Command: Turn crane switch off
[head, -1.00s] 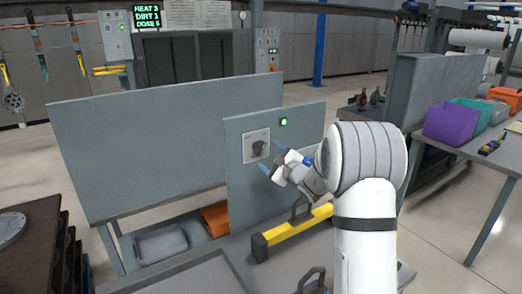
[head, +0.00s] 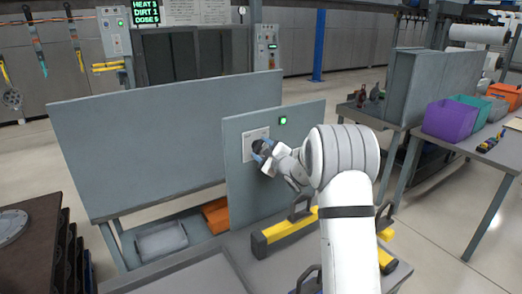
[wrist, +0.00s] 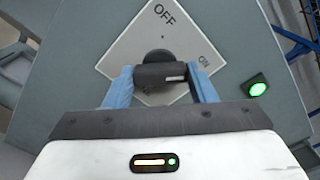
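The crane switch is a dark knob (wrist: 160,72) on a white square plate (wrist: 128,62). In the wrist view the plate reads OFF at its top corner and ON at its right. A white mark on the knob's handle lies at its right end, on the ON side. My gripper (wrist: 161,80) has its blue fingers either side of the knob, very close to it; firm contact cannot be made out. In the head view my gripper (head: 263,157) is at the plate (head: 249,151) and hides most of the knob. A green lamp (head: 283,120) beside the plate is lit.
The switch is on an upright grey panel (head: 240,190). Below my arm a yellow bar with a black handle (head: 285,232) lies on the grey table. An orange bin (head: 216,214) is low behind the panel. Purple bin (head: 449,120) and other bins stand at the right.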

